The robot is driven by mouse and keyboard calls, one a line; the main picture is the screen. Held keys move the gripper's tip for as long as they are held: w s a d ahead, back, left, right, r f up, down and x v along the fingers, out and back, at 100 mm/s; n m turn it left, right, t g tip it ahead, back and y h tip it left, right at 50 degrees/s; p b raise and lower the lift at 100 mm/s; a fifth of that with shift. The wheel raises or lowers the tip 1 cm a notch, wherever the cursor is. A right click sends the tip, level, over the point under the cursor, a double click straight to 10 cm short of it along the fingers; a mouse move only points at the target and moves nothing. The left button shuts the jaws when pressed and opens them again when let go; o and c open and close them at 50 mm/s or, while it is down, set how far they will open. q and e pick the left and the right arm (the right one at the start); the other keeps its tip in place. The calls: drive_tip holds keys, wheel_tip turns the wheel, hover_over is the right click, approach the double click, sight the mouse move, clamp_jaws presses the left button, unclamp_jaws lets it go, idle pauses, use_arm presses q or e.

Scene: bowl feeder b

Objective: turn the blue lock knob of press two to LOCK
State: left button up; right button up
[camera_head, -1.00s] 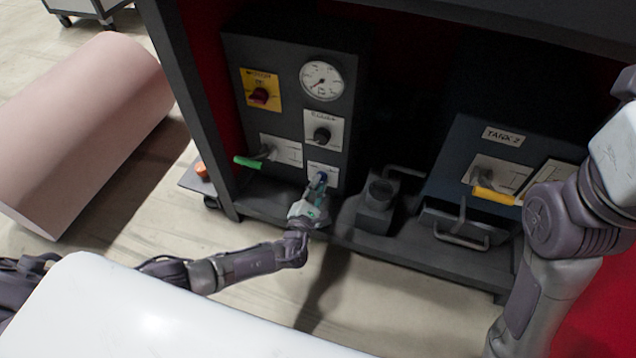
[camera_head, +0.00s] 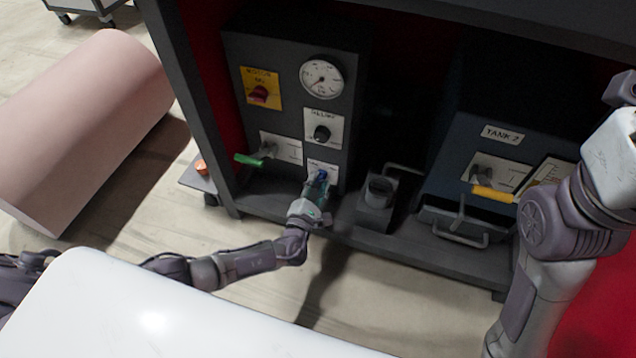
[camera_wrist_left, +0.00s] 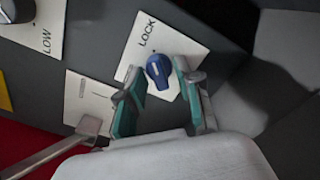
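The blue lock knob (camera_wrist_left: 158,70) sits on a white plate (camera_wrist_left: 180,47) marked LOCK. In the head view the knob (camera_head: 322,174) is low on the dark panel, partly hidden by my gripper. My left gripper (camera_wrist_left: 160,88) is open, with its two teal-padded fingers on either side of the knob's near end. A gap shows between the left finger and the knob; the right finger is very close to it, and I cannot tell if they touch. The left gripper also shows in the head view (camera_head: 318,190). My right gripper is out of view.
Above the knob are a black dial (camera_head: 322,134), a gauge (camera_head: 322,79) and a red switch (camera_head: 258,94). A green-tipped lever (camera_head: 249,160) is to the left. A dark cup-shaped part (camera_head: 379,192) and a yellow-handled lever (camera_head: 492,194) are to the right.

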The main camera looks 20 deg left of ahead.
use_arm(q)
drive_tip(key=shift+r, duration=0.1)
drive_tip(key=s, duration=1.2)
drive_tip(key=shift+a, duration=0.2)
